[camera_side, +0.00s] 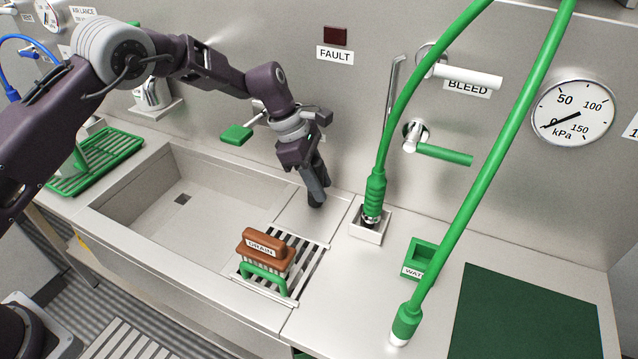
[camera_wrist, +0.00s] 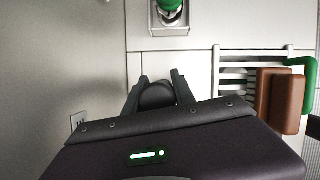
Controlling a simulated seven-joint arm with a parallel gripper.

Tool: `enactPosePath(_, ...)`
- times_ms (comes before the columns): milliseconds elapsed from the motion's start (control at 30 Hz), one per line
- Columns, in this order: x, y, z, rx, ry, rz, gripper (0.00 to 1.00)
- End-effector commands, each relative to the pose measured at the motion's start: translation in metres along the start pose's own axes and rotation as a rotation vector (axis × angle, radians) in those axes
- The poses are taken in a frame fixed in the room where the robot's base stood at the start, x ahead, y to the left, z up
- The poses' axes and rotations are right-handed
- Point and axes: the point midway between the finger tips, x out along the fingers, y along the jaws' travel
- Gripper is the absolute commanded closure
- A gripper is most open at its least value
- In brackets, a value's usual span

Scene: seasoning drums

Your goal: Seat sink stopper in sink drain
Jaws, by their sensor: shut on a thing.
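The sink drain (camera_side: 183,199) shows as a small dark square in the floor of the steel sink (camera_side: 140,205), toward its left. My gripper (camera_side: 316,198) points down over the steel ledge between the sink basin and the back wall, well to the right of the drain. In the wrist view my gripper (camera_wrist: 159,82) is shut on a dark, rounded piece (camera_wrist: 157,96), which looks like the sink stopper. My fingers and wrist housing hide much of it. I cannot tell whether it touches the ledge.
A slatted rack (camera_side: 305,262) right of the basin carries a brown brush (camera_side: 262,243) labelled DRAIN and a green handle (camera_side: 263,281). Green hoses (camera_side: 375,185) rise at the right. A green drying rack (camera_side: 115,150) stands left. The basin is empty.

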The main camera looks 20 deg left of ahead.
Motion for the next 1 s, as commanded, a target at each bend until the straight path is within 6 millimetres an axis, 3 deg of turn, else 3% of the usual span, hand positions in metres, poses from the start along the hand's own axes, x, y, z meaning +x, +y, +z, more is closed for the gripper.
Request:
enactPosePath(167,-0.031,0.000,0.013,0.003,-0.001,0.005,1.00)
enactPosePath(467,-0.105,0.000,0.044,0.003,-0.001,0.005,1.00)
enactPosePath(767,-0.107,-0.066,0.031,-0.001,0.000,-0.004,1.00)
enactPosePath(1000,-0.113,-0.142,0.016,0.002,0.000,0.000,1.00)
